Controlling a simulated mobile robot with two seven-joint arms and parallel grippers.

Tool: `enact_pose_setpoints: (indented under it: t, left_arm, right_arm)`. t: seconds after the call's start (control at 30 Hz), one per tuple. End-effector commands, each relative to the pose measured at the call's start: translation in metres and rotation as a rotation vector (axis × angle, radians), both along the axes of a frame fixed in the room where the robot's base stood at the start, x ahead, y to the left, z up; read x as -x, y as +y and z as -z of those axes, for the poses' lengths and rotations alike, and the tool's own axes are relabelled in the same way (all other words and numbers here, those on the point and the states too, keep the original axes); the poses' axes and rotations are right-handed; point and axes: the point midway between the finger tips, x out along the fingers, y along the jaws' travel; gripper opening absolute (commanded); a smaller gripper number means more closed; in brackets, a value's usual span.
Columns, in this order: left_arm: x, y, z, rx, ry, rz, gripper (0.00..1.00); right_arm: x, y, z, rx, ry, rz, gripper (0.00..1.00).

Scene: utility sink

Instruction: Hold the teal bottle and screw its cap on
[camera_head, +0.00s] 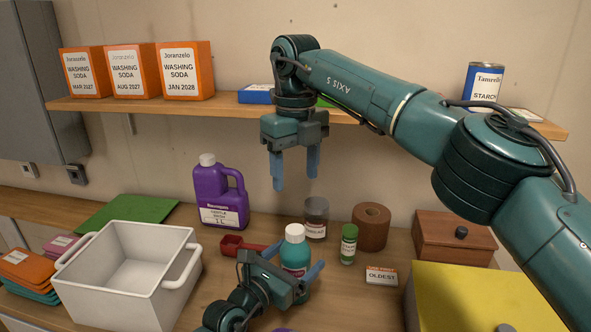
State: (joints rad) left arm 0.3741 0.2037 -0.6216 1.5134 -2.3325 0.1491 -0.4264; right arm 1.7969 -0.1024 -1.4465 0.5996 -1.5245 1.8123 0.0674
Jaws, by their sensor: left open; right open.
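The teal bottle (296,262) stands upright on the wooden counter. A white cap (295,233) sits on its top; I cannot tell how tight it is. My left gripper (289,268) is low at the bottle, with its open fingers either side of it. The gripper hides the lower part of the bottle, and I cannot tell whether the fingers touch it. My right gripper (296,172) is open and empty, pointing down, well above the cap and apart from it.
A red scoop (240,246) lies behind-left. A white tub (123,289) is at left, a yellow box (510,300) at right. A shelf (230,106) runs behind my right gripper.

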Motion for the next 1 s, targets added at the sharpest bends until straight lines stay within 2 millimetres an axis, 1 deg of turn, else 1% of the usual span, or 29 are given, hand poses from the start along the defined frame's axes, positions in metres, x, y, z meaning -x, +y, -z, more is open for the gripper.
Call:
enact_pose_setpoints:
  t: [0.1, 0.3, 0.4, 0.5, 0.67, 1.0]
  left_arm:
    - [0.023, 0.017, 0.001, -0.001, 0.003, 0.0, 0.84]
    - [0.058, 0.044, 0.002, -0.001, 0.003, 0.0, 0.84]
    - [0.072, 0.055, 0.001, -0.002, 0.001, 0.001, 0.84]
    - [0.081, 0.062, 0.001, 0.0, 0.002, 0.0, 0.84]
    - [0.088, 0.068, 0.0, -0.001, 0.001, 0.0, 0.84]
    - [0.088, 0.068, 0.0, 0.0, 0.0, 0.0, 0.84]
  right_arm:
    - [0.0, 0.0, -0.001, 0.0, 0.0, 0.0, 0.59]
    - [0.0, 0.0, 0.001, 0.0, 0.0, 0.0, 0.59]
    - [0.0, 0.0, 0.001, 0.0, 0.0, 0.0, 0.59]
    - [0.0, 0.0, 0.003, 0.0, 0.0, 0.0, 0.59]
    - [0.0, 0.0, 0.003, 0.0, 0.0, 0.0, 0.59]
    - [0.0, 0.0, 0.003, 0.0, 0.0, 0.0, 0.59]
